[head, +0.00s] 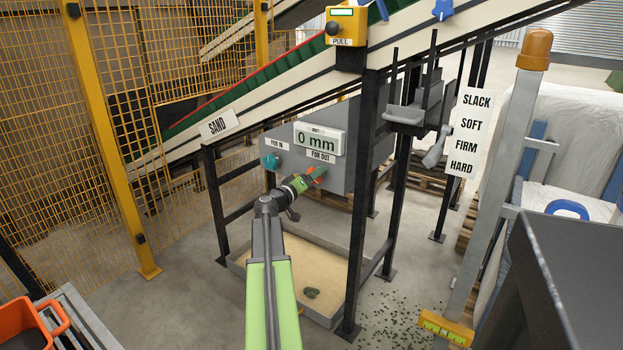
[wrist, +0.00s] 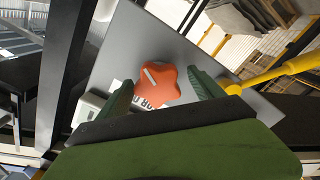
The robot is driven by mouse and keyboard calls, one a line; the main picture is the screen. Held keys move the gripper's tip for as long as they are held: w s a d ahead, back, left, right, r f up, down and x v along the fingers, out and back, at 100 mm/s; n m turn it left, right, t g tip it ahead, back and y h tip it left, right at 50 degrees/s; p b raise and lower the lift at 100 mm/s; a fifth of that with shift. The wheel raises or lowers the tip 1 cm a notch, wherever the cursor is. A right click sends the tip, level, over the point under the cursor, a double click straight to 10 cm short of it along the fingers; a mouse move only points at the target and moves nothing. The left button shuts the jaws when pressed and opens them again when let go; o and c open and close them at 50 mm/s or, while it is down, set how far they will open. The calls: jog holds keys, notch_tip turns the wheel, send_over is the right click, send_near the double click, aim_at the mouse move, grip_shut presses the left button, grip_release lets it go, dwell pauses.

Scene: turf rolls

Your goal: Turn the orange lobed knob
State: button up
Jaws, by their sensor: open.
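The orange lobed knob (wrist: 158,84) sits on a grey panel, with a pale pointer line toward its upper left in the wrist view. In the head view only a bit of orange (head: 318,174) shows past my gripper (head: 308,179). In the wrist view my gripper (wrist: 161,80) is open, with one green finger on each side of the knob. Gaps show between the fingers and the knob, so I see no clear contact. The label by the knob is partly hidden by the knob and my gripper.
The grey panel (head: 344,184) also carries a teal knob (head: 271,161) at left and a display (head: 319,139) reading 0 mm. A dark frame post (head: 362,200) stands just right of my arm. A sand tray (head: 336,312) lies below. Yellow mesh fencing (head: 60,110) is at left.

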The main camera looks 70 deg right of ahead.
jog(key=v, duration=1.7)
jog(key=shift+d, duration=0.1)
